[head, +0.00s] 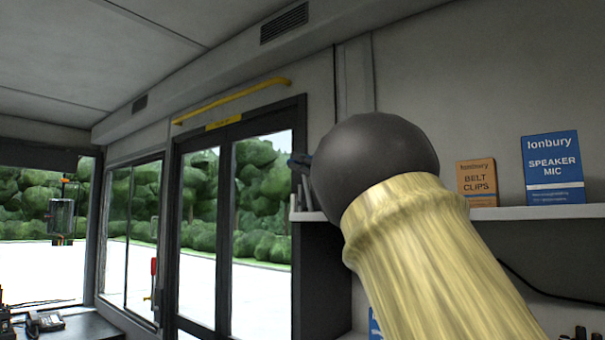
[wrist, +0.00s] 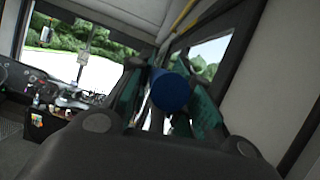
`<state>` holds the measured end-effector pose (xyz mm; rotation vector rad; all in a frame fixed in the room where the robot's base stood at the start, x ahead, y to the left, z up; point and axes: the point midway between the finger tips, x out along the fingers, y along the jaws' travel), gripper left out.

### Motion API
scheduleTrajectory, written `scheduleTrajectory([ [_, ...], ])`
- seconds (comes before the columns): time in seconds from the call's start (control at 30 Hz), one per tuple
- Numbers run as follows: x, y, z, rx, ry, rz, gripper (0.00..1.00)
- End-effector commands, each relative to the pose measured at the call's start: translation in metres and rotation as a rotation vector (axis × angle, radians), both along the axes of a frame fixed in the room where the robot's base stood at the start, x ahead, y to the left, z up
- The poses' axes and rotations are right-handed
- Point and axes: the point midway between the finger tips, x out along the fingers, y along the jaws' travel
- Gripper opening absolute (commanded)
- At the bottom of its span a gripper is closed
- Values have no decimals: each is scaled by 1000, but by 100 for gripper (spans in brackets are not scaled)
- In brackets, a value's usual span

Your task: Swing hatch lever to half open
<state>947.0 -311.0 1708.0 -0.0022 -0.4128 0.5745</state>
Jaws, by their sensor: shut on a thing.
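In the wrist view, my gripper (wrist: 168,108) has its teal-padded fingers on either side of a blue round-ended piece (wrist: 170,91). It is shut on this piece, which looks like the grip of the hatch lever. The rest of the lever, its pivot and its angle are hidden behind the grip and the fingers. In the head view, my arm's dark ball-shaped joint and yellow sleeve cover the gripper's area. Only a small dark blue bit (head: 299,161) shows at the joint's left edge, and I cannot tell whether it is lever or gripper.
A glazed double door (head: 233,215) with a yellow rail (head: 232,101) above stands left of my arm. A shelf (head: 540,212) on the right holds a belt clips box (head: 477,181) and a speaker mic box (head: 552,168). A desk (head: 75,329) stands at lower left.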

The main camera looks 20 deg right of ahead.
Motion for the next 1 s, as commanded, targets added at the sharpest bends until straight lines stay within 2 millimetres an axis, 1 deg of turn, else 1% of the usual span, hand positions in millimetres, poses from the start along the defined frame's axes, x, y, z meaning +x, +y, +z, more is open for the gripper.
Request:
scheduleTrajectory([
  [0.03,-2,0,-6,-8,-5,-2,0],
  [0.07,-3,1,-6,-14,-9,-2,0],
  [0.3,-7,7,-5,-41,-26,-2,0],
  [0.63,-6,9,-4,-43,-27,0,0],
  [0.67,-6,10,-4,-43,-27,0,23],
  [0.7,-6,10,-4,-43,-27,1,30],
  [0.77,-6,11,-4,-44,-27,1,41],
  [0.8,-6,11,-4,-44,-27,1,43],
  [1.0,-5,14,-4,-45,-28,4,43],
])
